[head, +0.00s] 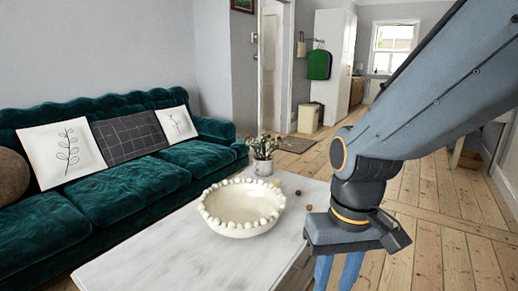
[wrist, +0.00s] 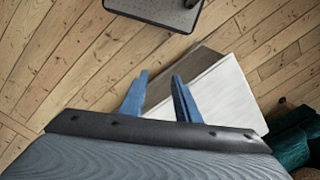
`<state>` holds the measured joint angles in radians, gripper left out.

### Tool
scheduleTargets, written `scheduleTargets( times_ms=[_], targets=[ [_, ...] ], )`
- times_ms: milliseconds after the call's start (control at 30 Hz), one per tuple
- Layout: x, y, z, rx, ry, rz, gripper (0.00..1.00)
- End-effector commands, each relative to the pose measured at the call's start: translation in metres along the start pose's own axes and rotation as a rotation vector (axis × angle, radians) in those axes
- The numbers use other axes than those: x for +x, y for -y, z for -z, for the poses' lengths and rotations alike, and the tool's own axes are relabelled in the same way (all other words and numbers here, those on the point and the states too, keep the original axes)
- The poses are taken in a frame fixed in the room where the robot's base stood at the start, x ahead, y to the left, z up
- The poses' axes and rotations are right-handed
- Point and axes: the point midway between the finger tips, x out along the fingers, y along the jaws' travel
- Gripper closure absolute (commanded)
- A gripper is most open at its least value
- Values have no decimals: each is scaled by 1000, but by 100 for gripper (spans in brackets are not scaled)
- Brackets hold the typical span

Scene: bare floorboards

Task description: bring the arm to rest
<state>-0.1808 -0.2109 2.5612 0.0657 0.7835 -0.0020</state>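My gripper (head: 338,274) hangs from the blue-grey arm on the right side of the head view, pointing down, in front of the right edge of the white table. Its two blue fingers are apart, and their lower ends are cut off by the frame. Nothing is held.
A marble-topped table (head: 150,255) bears a cream beaded bowl (head: 242,222), a potted plant (head: 263,160) and small brown balls. A green sofa (head: 130,185) stands at left. Bare floorboards (head: 440,215) lie open on the right.

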Motion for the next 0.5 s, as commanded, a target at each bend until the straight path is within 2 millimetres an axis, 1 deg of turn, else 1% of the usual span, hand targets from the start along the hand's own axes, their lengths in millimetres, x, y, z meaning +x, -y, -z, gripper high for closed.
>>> scheduleTargets(
  times_ms=[33, 333, 500],
  targets=[
    [-7, -3, -1, 6, 1, -2, 71],
    [-26, -18, -2, 47, 2, -15, 71],
    [-44, -32, -6, 82, 3, -26, 71]
  ],
)
